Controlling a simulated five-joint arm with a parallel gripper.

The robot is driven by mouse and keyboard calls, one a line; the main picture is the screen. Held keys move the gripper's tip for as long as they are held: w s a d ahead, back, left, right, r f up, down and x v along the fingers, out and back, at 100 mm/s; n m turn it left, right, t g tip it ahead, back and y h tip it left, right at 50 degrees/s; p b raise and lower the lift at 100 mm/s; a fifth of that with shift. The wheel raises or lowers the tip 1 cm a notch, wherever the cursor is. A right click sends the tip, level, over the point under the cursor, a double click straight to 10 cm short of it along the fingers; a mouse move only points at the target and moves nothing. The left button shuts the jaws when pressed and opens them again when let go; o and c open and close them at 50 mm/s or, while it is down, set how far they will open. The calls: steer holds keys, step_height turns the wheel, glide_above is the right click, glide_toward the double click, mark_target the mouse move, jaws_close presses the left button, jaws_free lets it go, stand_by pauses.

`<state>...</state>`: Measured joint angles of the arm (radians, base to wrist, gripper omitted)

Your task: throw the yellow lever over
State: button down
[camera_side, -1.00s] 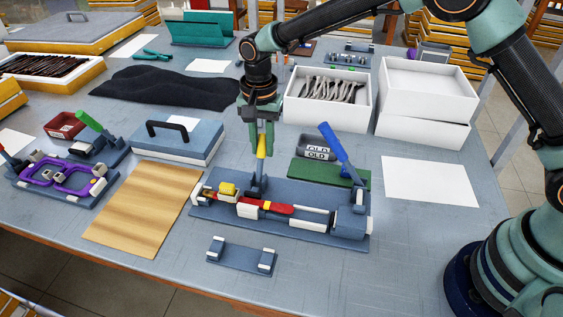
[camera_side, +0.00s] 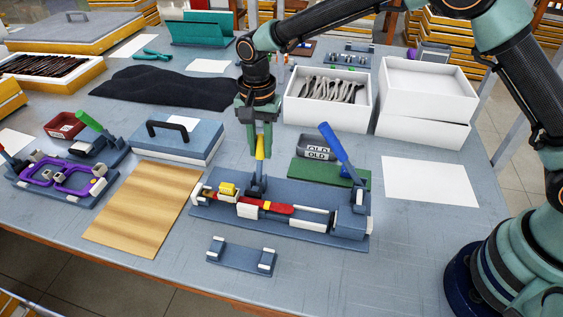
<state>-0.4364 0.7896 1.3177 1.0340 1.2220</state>
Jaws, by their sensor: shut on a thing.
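The yellow lever (camera_side: 260,147) stands nearly upright on a blue-grey fixture (camera_side: 302,233) in the middle of the table. My gripper (camera_side: 259,143) points down from above and is shut on the lever's upper part. The fingers hide the lever's top. A yellow block (camera_side: 228,188) sits on the fixture left of the lever's foot. A red piece with a yellow band (camera_side: 268,206) lies along the fixture in front of the lever. A blue lever (camera_side: 336,148) leans up and left at the fixture's right end.
A white box of grey eyeglass parts (camera_side: 327,98) stands behind, with white boxes (camera_side: 426,95) to its right. A blue case with a black handle (camera_side: 177,138) and a wooden board (camera_side: 146,207) lie left. A small bracket (camera_side: 241,255) lies in front. A white sheet (camera_side: 431,181) lies right.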

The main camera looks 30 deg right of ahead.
mark_target(259, 152)
steer(key=shift+s+a, duration=0.15)
steer(key=shift+s+a+r, duration=0.2)
steer(key=shift+s+a, duration=0.15)
steer(key=c, duration=0.7)
jaws_free()
steer(key=shift+c, duration=0.2)
steer(key=shift+w+r, duration=0.1)
steer(key=shift+r, duration=2.9)
